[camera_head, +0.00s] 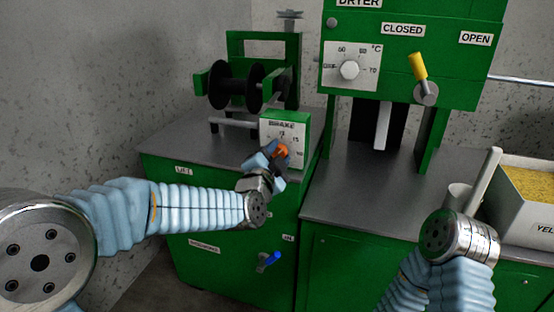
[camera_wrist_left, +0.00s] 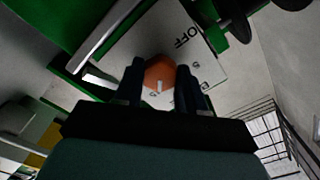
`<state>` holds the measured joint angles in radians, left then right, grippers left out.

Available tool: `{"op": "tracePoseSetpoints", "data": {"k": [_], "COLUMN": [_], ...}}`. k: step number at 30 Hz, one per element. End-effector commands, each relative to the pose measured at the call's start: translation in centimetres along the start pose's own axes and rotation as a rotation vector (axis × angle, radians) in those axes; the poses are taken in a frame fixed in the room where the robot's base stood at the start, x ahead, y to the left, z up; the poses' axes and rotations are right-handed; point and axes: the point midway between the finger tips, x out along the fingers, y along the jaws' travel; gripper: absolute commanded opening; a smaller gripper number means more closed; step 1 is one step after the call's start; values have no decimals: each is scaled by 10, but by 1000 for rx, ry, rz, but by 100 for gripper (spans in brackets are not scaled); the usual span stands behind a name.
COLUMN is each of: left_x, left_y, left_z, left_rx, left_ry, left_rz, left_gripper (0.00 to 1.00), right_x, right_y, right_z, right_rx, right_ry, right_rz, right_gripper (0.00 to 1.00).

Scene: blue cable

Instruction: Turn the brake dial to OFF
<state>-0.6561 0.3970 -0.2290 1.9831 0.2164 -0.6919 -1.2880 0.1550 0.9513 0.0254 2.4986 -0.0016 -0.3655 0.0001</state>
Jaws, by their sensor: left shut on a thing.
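The orange brake dial (camera_head: 281,151) is on the white plate of the green brake box (camera_head: 305,125). It also shows in the left wrist view (camera_wrist_left: 160,72), with a pale mark on its lower part. That mark points away from the word OFF (camera_wrist_left: 187,37), which is printed up and to the right of the dial there. My left gripper (camera_head: 274,158) is at the dial. Its two dark fingers stand on either side of the dial and are shut on it. The fingers partly cover the dial and the plate's lower left in the head view.
A black spool (camera_head: 236,86) stands behind the brake box. The green dryer panel (camera_head: 392,69) is at the right, with a yellow-tipped lever (camera_head: 418,67). A tray of yellow material (camera_head: 528,207) and a white cup (camera_head: 458,195) are near my right wrist. The right counter's middle is clear.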

Motion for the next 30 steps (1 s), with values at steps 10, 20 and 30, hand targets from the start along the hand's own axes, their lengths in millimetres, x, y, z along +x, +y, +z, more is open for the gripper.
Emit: {"op": "tracePoseSetpoints", "data": {"k": [10,20,30], "left_x": [0,0,0], "left_y": [4,3,3], "left_z": [3,3,3], "left_rx": [-312,-626,-950], "left_ry": [0,0,-1], "left_rz": [0,0,0], "left_gripper": [9,9,9], "right_x": [27,44,61], "right_y": [20,34,44], "right_z": [-5,-9,-11], "right_rx": [12,21,26], "right_ry": [14,26,30], "right_rz": [13,23,26], "right_gripper": [43,43,43]}}
